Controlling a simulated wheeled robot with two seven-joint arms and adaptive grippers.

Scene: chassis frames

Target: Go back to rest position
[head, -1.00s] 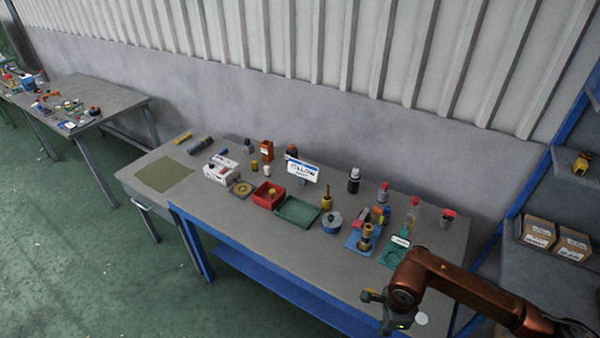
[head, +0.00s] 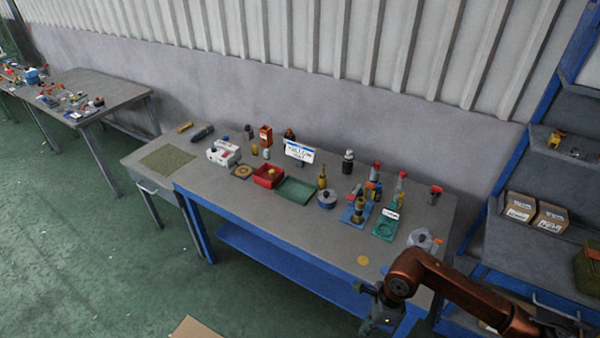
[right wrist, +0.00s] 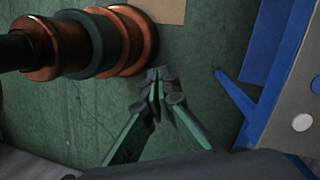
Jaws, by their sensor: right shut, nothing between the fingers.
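My right arm comes in at the lower right of the head view. Its gripper (head: 375,318) hangs just off the front edge of the workbench (head: 335,240), near the bench's right end. In the right wrist view the fingers of the gripper (right wrist: 157,88) meet at their tips, with nothing between them and green floor behind. My left gripper is not in view.
The bench holds a red bin (head: 268,176), a green tray (head: 297,191), a white sign (head: 299,152) and several bottles and tools. Blue shelving (head: 500,190) with cardboard boxes (head: 520,207) stands at right. Open green floor (head: 100,260) lies at left. A cardboard piece (head: 195,328) lies in front.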

